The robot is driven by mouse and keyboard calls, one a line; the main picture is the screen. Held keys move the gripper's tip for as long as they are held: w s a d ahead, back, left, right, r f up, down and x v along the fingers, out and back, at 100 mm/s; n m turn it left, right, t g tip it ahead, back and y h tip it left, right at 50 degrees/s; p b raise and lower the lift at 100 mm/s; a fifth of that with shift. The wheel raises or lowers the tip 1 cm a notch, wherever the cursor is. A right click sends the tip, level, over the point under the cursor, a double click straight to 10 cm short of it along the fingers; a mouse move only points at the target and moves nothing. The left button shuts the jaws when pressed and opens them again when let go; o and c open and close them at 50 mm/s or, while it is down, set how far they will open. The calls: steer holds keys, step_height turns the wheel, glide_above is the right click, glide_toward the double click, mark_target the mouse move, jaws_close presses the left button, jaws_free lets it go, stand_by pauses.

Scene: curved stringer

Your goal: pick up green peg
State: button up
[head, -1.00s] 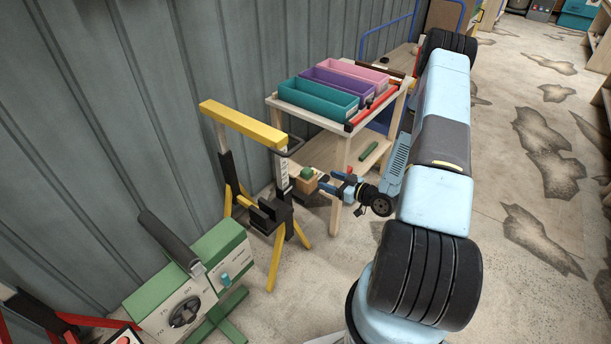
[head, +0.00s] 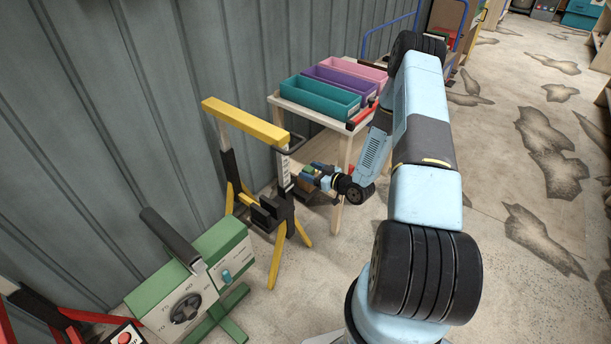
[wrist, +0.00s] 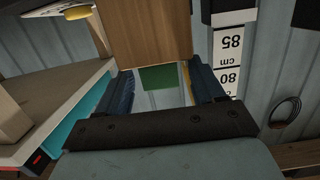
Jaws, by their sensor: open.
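The green peg (head: 308,169) stands out of a wooden block (head: 297,168) beside the yellow-topped stand. In the wrist view, which is upside down, the peg (wrist: 160,77) shows as a green face between the two blue fingers, against the wooden block (wrist: 150,30). My gripper (wrist: 160,73) is open, with one finger on each side of the peg and gaps visible. I cannot tell whether either finger touches it. In the head view, my gripper (head: 311,172) is at the block and partly covers the peg.
The yellow-topped stand (head: 245,122) with a height scale is close to the left of my gripper. A wooden cart (head: 343,150) with teal, purple and pink bins (head: 320,96) stands behind. A green machine (head: 195,285) is at front left. Open floor lies to the right.

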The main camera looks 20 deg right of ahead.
mark_target(305, 168)
steer(key=x, duration=0.3)
steer(key=shift+w+a+f, duration=0.1)
steer(key=shift+a+f, duration=0.05)
steer(key=shift+c, duration=0.3)
steer(key=c, duration=1)
